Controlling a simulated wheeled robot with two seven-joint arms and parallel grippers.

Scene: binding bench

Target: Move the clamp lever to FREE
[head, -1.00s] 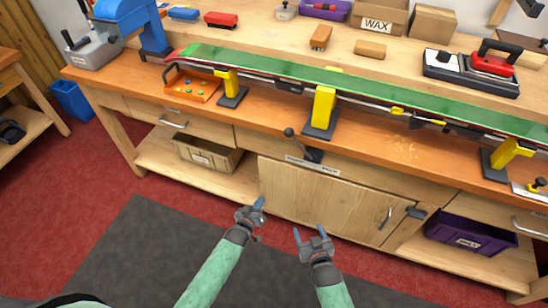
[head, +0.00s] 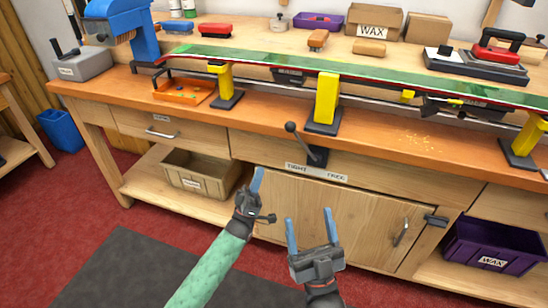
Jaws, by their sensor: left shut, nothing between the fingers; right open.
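The clamp lever (head: 300,140) is a dark rod with a round black knob, mounted on the front edge of the bench. It leans up and to the left from its dark base. Below it is a pale label plate (head: 316,173) with TIGHT on its left and FREE on its right; the lever's knob is on the TIGHT side. My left gripper (head: 257,178) is shut and empty, below and left of the lever, in front of the cabinet. My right gripper (head: 309,217) is open and empty, its two blue fingers pointing up below the label plate, apart from the lever.
A green ski (head: 380,78) lies along yellow supports (head: 326,98) above the bench top (head: 400,135). An orange tray (head: 185,92) sits on the bench at left. A cabinet door (head: 350,220) with a handle is below the lever. The floor in front is free.

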